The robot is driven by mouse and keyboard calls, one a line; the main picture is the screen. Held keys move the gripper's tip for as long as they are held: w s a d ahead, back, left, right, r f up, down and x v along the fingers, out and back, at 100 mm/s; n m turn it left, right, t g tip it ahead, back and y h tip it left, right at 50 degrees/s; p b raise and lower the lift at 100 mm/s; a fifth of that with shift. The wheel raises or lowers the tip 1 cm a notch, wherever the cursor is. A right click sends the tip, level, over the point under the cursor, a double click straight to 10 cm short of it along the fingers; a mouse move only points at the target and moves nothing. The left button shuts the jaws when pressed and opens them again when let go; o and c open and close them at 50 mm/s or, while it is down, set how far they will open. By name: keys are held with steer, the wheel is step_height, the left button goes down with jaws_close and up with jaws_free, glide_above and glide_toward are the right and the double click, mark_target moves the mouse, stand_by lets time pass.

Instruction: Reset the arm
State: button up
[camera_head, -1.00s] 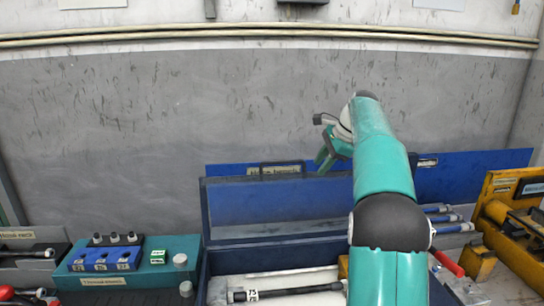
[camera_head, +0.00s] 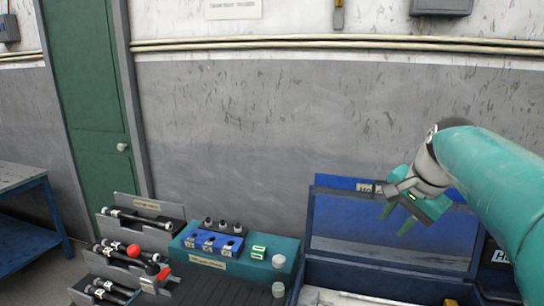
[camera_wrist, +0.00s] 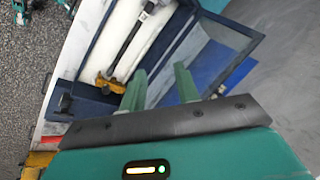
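My gripper (camera_head: 397,217) is at the right in the head view, raised in front of the open lid of a dark blue case (camera_head: 375,242). Its green fingers point down and left. In the wrist view the two fingers (camera_wrist: 160,82) are apart with nothing between them. The case (camera_wrist: 225,32) shows beyond them, with a long dark tool (camera_wrist: 131,38) with a yellow part (camera_wrist: 110,82) lying in its pale interior. My arm hides the right part of the case in the head view.
A teal box with a blue holder (camera_head: 212,242) and grey knobs stands left of the case. Grey racks (camera_head: 135,235) of tools are further left. A green door (camera_head: 90,100) and a blue-framed table (camera_head: 25,215) are at far left.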

steer(key=s+a+f+n, duration=0.5)
steer(key=s+f, duration=0.1)
steer(key=s, duration=0.3)
steer(key=s+a+f+n+t+h, duration=0.1)
steer(key=s+a+f+n, duration=0.3)
steer(key=s+f, duration=0.3)
steer(key=s+n, duration=0.1)
steer(key=s, duration=0.2)
steer(key=shift+s+a+n, duration=0.15)
steer(key=shift+a+n, duration=0.2)
steer(key=shift+n, duration=0.05)
steer(key=shift+d, duration=0.1)
stand_by(1.0)
